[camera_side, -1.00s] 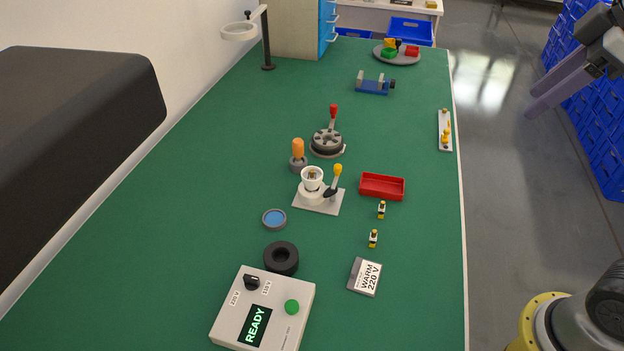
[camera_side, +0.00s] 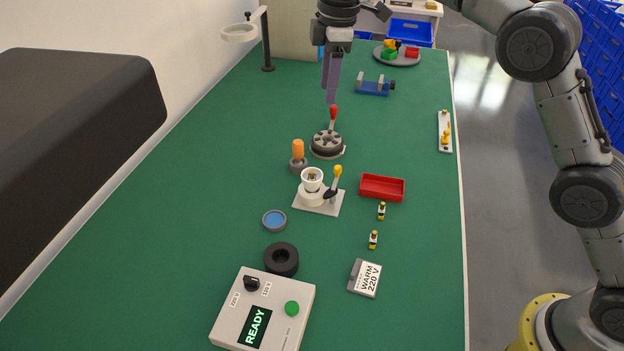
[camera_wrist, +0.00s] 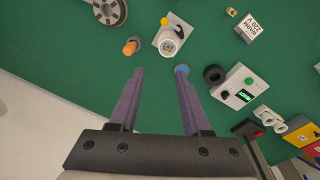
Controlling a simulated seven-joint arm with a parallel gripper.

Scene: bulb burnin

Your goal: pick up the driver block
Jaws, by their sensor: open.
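Two small blocks with yellow, black and white parts stand on the green table, one (camera_side: 381,210) just below the red tray and one (camera_side: 373,239) nearer the card reading WARM 220 V (camera_side: 368,279). They look like driver blocks, but no label confirms it. One small yellow-topped block (camera_wrist: 231,12) shows at the top of the wrist view, beside the card. My gripper (camera_side: 331,98) is open and empty, pointing down near the red-handled grey device in the side view. In the wrist view its purple fingers (camera_wrist: 160,72) are apart, with nothing between them.
The red tray (camera_side: 382,188) is empty. A white cup on a yellow-knobbed stand (camera_side: 319,197), an orange-handled tool (camera_side: 298,155), the red-handled device (camera_side: 327,146), a blue disc (camera_side: 274,219), a black ring (camera_side: 281,258) and the READY box (camera_side: 262,308) stand nearby.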

